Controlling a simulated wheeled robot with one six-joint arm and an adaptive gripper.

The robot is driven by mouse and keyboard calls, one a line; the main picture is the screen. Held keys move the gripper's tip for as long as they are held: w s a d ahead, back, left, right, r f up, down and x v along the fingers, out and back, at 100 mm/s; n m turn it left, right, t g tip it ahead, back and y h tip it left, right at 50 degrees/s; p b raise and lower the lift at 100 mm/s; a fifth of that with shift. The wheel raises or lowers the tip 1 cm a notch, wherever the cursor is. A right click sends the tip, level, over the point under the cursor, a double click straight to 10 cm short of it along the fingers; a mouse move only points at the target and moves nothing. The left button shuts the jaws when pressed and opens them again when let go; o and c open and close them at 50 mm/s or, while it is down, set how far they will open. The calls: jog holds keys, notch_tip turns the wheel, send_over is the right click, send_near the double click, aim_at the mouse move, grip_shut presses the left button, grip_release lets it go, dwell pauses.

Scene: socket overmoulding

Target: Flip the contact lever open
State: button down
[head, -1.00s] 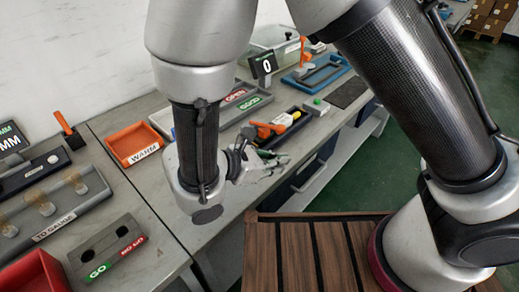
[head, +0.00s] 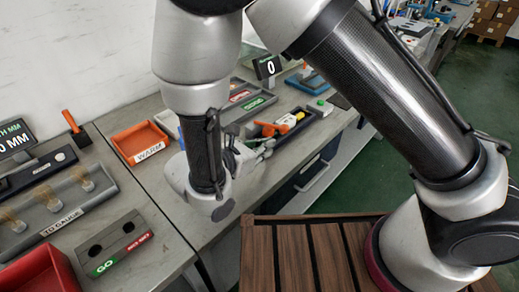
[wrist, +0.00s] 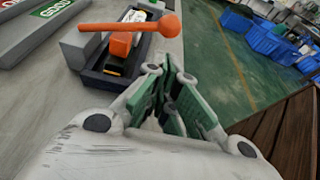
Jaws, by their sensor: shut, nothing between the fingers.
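The contact lever is an orange bar with a round ball end (wrist: 128,27), lying roughly flat across a dark fixture tray (wrist: 92,78) in the wrist view. Its ball end points right, past the tray's edge. In the head view the orange lever (head: 287,122) shows just beyond my gripper (head: 264,148). In the wrist view my gripper (wrist: 169,76) is shut and empty, its green-padded fingers close together. The fingertips are below and in front of the lever's ball end in the picture, apparently apart from it. A yellow and white part lies in the tray.
A grey block (wrist: 80,48) stands at the tray's left. Grey GOOD tray (wrist: 50,12) lies at upper left. The orange WARM tray (head: 140,141) is left of my arm. Bare bench (wrist: 40,105) lies left of the gripper; the bench edge drops to green floor at right.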

aim_at(270, 127)
jog(key=x, duration=0.5)
jog(key=shift+w+d, duration=0.15)
